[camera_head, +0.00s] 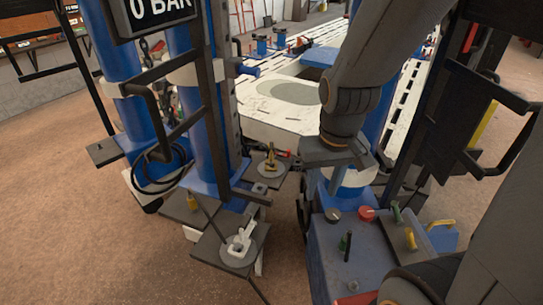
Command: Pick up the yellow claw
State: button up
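A small yellow-brass upright piece (270,158), which looks like the yellow claw, stands on a round grey base on a dark plate near the middle of the view. Its fine shape is too small to tell. My dark arm comes down from the upper right, and my gripper (335,155) is at its lower end, to the right of the yellow piece and apart from it in the picture. The fingers cannot be made out, so whether it is open or shut does not show.
A white claw-like piece (239,244) lies on a lower dark plate in front. Blue columns (200,130) stand at left. A blue control box (345,255) with knobs and levers stands at lower right. A pale slotted bench (275,118) lies behind. Brown floor at lower left is clear.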

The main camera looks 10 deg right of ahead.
aim_at(271, 156)
jog(key=k, duration=0.5)
jog(key=u, duration=2.1)
jog(key=i, duration=1.4)
jog(key=z, duration=2.45)
jog(key=i, duration=1)
